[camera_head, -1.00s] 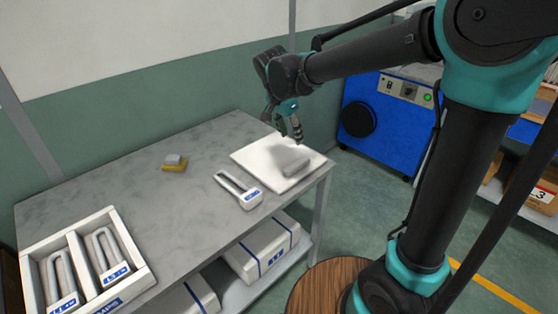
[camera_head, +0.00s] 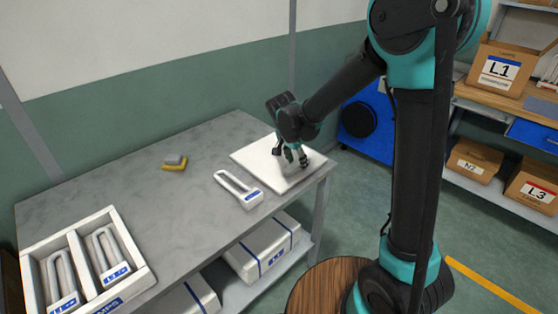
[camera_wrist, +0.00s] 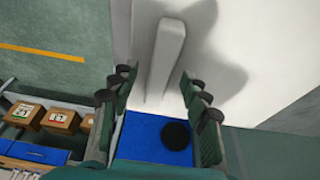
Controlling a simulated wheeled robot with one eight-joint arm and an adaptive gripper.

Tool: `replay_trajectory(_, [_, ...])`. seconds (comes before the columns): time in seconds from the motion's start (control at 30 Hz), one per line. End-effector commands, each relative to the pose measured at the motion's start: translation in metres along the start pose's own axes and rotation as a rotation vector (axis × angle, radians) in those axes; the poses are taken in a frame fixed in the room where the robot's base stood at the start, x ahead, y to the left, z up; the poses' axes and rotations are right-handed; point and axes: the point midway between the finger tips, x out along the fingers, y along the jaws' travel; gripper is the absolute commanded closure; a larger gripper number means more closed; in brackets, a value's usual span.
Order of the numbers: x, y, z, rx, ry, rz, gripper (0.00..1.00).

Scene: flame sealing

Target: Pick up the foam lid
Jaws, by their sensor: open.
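The foam lid (camera_head: 260,166) is a flat white slab lying at the right end of the grey table. Its raised bar-shaped handle is largely hidden behind my gripper in the head view. In the wrist view the handle (camera_wrist: 170,45) stands up from the white slab (camera_wrist: 262,50). My gripper (camera_head: 293,158) is low over the lid and points down. In the wrist view my gripper (camera_wrist: 158,90) is open, with one finger on each side of the handle and a gap to each. I cannot tell whether the fingertips touch the slab.
A white divided tray (camera_head: 145,270) holds more U-shaped tools at front left. White boxes (camera_head: 262,252) stand on the lower shelf.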

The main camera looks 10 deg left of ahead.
Motion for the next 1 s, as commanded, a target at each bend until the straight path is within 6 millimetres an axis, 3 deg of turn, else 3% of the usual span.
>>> replay_trajectory(0.3, [0.0061, 0.0002, -0.0001, 0.000, 0.000, 0.000, 0.53])
replay_trajectory(0.7, [0.0058, 0.0002, 0.0000, 0.000, 0.000, 0.000, 1.00])
replay_trajectory(1.0, [0.0049, 0.0002, -0.0003, 0.001, 0.000, 0.000, 1.00])
